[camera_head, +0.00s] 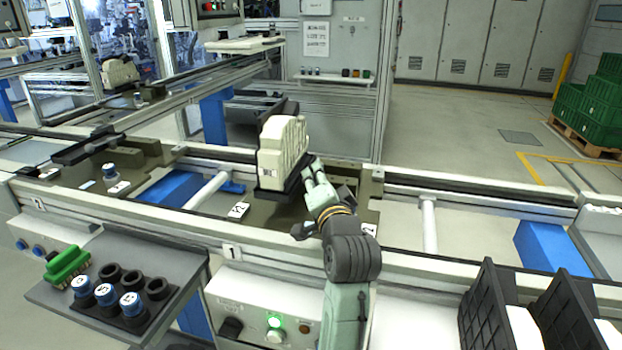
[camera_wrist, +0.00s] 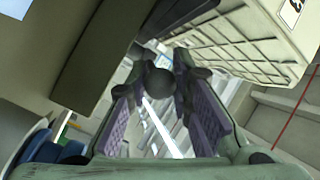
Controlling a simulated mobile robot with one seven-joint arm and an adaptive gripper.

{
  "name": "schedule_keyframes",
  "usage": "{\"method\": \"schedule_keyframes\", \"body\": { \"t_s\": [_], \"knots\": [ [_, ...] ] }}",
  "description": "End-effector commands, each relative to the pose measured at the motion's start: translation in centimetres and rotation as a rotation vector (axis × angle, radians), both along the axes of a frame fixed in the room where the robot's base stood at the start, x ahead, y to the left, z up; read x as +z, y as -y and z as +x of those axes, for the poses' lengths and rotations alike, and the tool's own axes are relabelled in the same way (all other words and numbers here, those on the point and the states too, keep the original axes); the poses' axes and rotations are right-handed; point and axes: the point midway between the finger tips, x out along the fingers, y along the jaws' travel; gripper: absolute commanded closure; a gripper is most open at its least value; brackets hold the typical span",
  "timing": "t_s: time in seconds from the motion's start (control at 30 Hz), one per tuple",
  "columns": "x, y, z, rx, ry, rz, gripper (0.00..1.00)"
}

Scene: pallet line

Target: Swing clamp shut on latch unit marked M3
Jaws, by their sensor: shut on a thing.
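A cream ribbed block (camera_head: 283,145) stands upright on a dark fixture on the line in the head view. Its ribbed side (camera_wrist: 245,45) fills the upper right of the wrist view, where a white tag (camera_wrist: 292,11) ending in 3 is partly cut off. My gripper (camera_head: 313,172) is at the right of the block, low down. In the wrist view my gripper (camera_wrist: 165,100) has its purple-padded fingers around a dark rounded knob (camera_wrist: 161,80), which looks like the clamp's handle. My arm hides part of the fixture. I cannot tell the clamp's angle.
A grey shelf (camera_head: 60,297) in front holds blue-capped cylinders (camera_head: 131,303) and a green part (camera_head: 67,263). Black bins (camera_head: 487,305) stand at the front right. A control box (camera_head: 255,315) with a lit green button is below the rail. The line right of my arm is fairly clear.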

Motion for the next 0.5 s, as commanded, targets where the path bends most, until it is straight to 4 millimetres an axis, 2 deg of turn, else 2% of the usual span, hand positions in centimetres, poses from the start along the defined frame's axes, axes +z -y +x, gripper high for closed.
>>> {"method": "schedule_keyframes", "body": {
  "t_s": [0.03,0.07,0.37,0.5],
  "knots": [
    [-0.14,0.33,0.00,-0.008,-0.003,0.000,1.00],
    [-0.15,0.34,0.01,-0.008,-0.003,0.000,0.79],
    [-0.06,0.19,0.00,-0.006,-0.001,0.000,0.59],
    [-0.03,0.14,-0.01,-0.004,-0.001,0.000,0.58]
  ]
}}
